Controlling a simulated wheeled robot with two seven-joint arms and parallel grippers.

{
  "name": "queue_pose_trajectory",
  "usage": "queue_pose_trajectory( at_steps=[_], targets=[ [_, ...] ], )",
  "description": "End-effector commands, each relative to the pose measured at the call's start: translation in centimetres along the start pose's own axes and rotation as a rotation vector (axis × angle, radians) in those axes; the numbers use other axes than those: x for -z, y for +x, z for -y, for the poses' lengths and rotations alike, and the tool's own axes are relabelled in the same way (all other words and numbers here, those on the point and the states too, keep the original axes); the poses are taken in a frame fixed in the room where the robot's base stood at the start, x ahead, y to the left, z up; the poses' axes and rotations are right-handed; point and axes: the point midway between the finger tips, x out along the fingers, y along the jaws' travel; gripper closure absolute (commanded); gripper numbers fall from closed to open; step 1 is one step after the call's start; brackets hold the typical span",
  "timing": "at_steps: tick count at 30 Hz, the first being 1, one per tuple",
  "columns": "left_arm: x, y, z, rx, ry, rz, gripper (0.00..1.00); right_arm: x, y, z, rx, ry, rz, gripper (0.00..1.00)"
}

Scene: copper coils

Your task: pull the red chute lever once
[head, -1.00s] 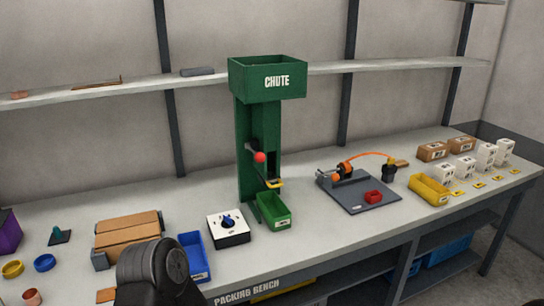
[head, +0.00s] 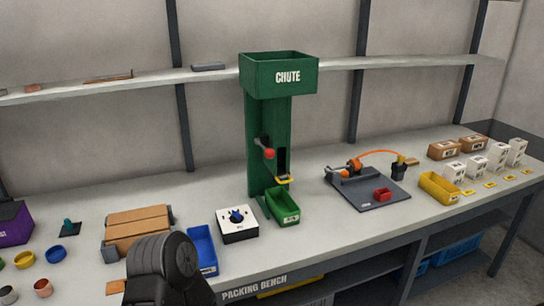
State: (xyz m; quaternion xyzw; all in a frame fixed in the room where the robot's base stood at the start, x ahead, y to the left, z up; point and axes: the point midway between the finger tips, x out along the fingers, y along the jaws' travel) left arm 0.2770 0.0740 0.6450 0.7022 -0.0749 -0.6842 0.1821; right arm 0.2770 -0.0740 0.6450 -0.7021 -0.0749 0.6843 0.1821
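The green chute (head: 278,75) stands on the bench, a tall column with a box-shaped hopper on top. The red ball of the chute lever (head: 269,153) sticks out from the front of the column on a short dark arm. Below it are a dark slot and a yellow-edged lip (head: 284,180). A green bin (head: 281,208) sits at the foot of the chute. A dark link of my own arm shows at the bottom left. Neither gripper is in the picture, and nothing is touching the lever.
A white box with a blue knob (head: 238,225) and a blue bin (head: 202,249) stand left of the green bin. A grey board (head: 368,193) with an orange-hosed tool lies to the right. A yellow bin (head: 440,188) and small boxes are farther right. The space before the lever is clear.

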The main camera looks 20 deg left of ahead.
Motion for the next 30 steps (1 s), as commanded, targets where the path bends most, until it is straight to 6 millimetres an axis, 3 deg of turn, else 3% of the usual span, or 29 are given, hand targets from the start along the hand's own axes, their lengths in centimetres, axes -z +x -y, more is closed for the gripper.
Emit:
queue_pose_trajectory(
  at_steps=[10, 30],
  targets=[
    [0.00, 0.00, 0.00, 0.000, 0.000, 0.000, 1.00, 0.00, 0.00, 0.00, 0.000, 0.000, 0.000, 0.64],
    [-0.01, 0.00, 0.00, 0.000, 0.000, 0.000, 1.00, 0.00, 0.00, 0.00, 0.000, 0.000, 0.000, 0.64]
  ],
)
